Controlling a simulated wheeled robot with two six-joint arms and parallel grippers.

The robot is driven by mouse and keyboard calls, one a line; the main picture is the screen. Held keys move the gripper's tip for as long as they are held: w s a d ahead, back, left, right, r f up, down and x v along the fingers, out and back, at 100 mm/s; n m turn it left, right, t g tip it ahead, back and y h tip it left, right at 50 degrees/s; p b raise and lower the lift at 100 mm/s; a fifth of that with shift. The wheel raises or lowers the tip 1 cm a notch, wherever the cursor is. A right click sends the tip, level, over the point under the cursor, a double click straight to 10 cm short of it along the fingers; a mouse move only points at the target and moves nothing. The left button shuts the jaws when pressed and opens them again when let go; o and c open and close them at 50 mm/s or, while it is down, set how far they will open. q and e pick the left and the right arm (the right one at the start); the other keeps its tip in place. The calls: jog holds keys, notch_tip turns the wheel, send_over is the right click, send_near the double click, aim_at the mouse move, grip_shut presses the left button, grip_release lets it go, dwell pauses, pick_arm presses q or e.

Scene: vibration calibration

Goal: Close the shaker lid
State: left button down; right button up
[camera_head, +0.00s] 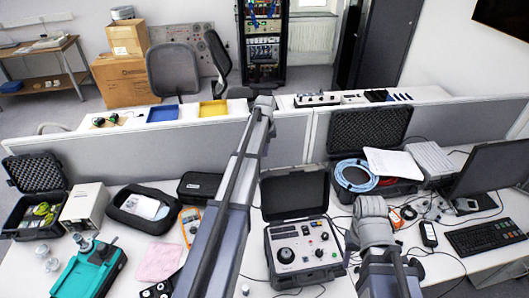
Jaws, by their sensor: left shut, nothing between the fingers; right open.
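My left arm rises from the bottom, left of the shaker, and passes close to the lid's left side. My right arm stands just right of the shaker. I can make out no fingertips of either gripper; only arm links and joints show.
A teal tool case (88,272), a pink cloth (160,262) and an orange meter (190,225) lie left. A foam-lined case (367,130) with blue cable (355,175) stands behind right. A monitor (490,168) and keyboard (487,236) are at right. A grey partition (150,155) runs behind.

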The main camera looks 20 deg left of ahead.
pick_arm(q)
jog(key=s+d+f+b, duration=0.2)
jog(key=s+f, duration=0.1)
jog(key=shift+f, duration=0.1)
pick_arm(e)
notch_tip(320, 180, down, 3)
jog(key=shift+f, duration=0.1)
dwell(0.3)
